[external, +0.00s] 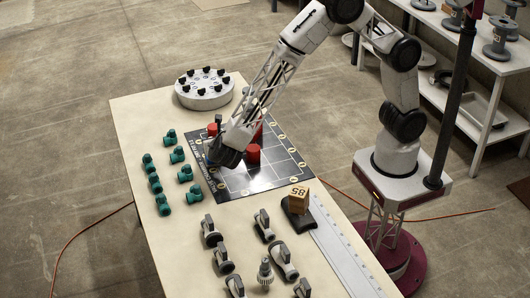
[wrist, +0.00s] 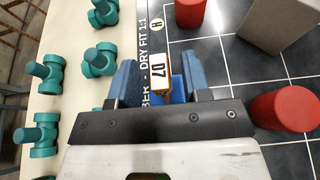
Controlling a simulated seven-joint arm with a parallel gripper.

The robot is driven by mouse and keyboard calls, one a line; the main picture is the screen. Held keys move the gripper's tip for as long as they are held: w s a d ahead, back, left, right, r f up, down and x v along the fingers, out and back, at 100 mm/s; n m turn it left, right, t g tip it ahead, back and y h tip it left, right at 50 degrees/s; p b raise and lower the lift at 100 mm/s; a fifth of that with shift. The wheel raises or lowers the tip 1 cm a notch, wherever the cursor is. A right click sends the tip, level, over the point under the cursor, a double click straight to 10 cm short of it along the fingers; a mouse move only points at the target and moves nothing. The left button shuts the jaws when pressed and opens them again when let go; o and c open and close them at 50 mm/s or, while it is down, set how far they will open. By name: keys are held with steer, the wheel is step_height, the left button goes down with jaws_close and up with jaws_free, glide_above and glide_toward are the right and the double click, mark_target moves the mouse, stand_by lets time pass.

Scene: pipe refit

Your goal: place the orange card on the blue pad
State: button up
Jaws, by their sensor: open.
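An orange card (wrist: 161,68) with a pale face marked "D7" stands between the fingers of my gripper (wrist: 158,82) in the wrist view. My gripper is open, with a gap showing on either side of the card. A patch of blue (wrist: 178,89), perhaps the blue pad, shows just right of the card, mostly hidden by the gripper. In the external view, my gripper (external: 213,158) is low over the left edge of the black grid board (external: 230,181); the card and pad cannot be made out there.
Red cylinders (external: 253,153) stand on the board close to my gripper, with a grey block (wrist: 280,20) beyond. Teal fittings (external: 185,174) lie left of the board. Grey valves (external: 223,260) and a wooden block (external: 298,197) are nearer. A round knobbed stand (external: 204,95) is at the far end.

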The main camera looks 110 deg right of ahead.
steer(key=shift+r, duration=0.15)
steer(key=v, duration=1.2)
stand_by(0.5)
steer(key=s+d+r+m+g+y, duration=0.1)
steer(key=s+r+m+y, duration=0.2)
steer(key=s+r+m, duration=0.55)
steer(key=s+r+m+y, duration=0.1)
steer(key=s+r+y, duration=0.3)
steer(key=s, duration=0.9)
steer(key=s+a+r+m+t+y, duration=0.1)
steer(key=s+a+r+m+y, duration=0.1)
steer(key=s, duration=0.9)
steer(key=s+a+r+m+t+y, duration=0.2)
steer(key=s+m, duration=0.4)
steer(key=s, duration=0.6)
steer(key=shift+a+r+m+t+y, duration=0.35)
steer(key=shift+r+y, duration=0.3)
steer(key=shift+y, duration=0.55)
